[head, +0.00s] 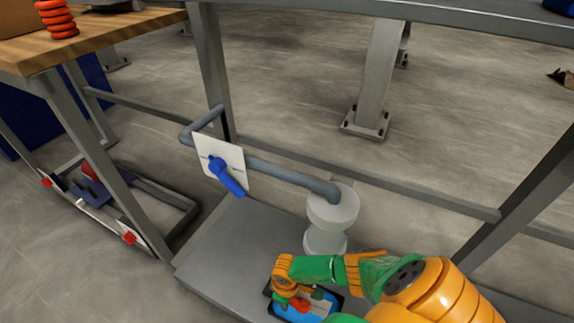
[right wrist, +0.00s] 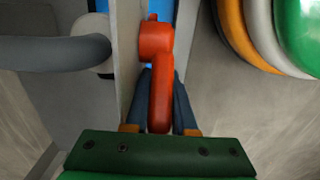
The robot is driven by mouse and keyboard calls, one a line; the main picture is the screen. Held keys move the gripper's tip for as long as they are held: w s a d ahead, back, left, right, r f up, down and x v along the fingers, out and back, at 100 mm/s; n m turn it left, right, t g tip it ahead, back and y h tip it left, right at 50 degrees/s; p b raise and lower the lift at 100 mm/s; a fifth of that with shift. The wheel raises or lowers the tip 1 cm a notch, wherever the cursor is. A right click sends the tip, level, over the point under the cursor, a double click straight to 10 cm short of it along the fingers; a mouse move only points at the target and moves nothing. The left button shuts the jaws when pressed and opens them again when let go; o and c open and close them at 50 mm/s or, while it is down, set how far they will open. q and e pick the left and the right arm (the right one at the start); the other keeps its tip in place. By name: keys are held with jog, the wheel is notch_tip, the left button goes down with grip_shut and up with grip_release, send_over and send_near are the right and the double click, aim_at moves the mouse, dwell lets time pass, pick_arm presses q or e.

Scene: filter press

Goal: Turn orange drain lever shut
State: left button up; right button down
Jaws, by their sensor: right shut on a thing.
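The orange drain lever (right wrist: 160,92) runs down the middle of the right wrist view from a round hub beside a pale upright plate (right wrist: 126,60). My right gripper (right wrist: 161,80) has a dark finger on each side of the lever and is shut on it. In the head view the right arm comes in from the lower right. The right gripper (head: 302,297) is low there, over the grey shelf (head: 225,250), and a small part of the orange lever (head: 298,304) shows beside it. The arm hides much of the valve. My left gripper is not in view.
A blue lever (head: 226,177) sits on a white plate (head: 207,150) on a grey pipe (head: 285,173). The pipe runs into a white cylinder (head: 333,208) close behind my right arm. Metal frame legs and a rail surround the shelf. A wooden bench (head: 110,30) stands at the upper left.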

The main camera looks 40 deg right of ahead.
jog(key=c, duration=0.7)
grip_release()
jog(key=shift+f, duration=0.1)
notch_tip(320, 180, up, 6)
jog(key=p, duration=0.4)
jog(key=shift+p, duration=0.35)
jog(key=shift+a+r+p, duration=0.1)
jog(key=shift+r+p, duration=0.2)
jog(key=shift+r, duration=0.35)
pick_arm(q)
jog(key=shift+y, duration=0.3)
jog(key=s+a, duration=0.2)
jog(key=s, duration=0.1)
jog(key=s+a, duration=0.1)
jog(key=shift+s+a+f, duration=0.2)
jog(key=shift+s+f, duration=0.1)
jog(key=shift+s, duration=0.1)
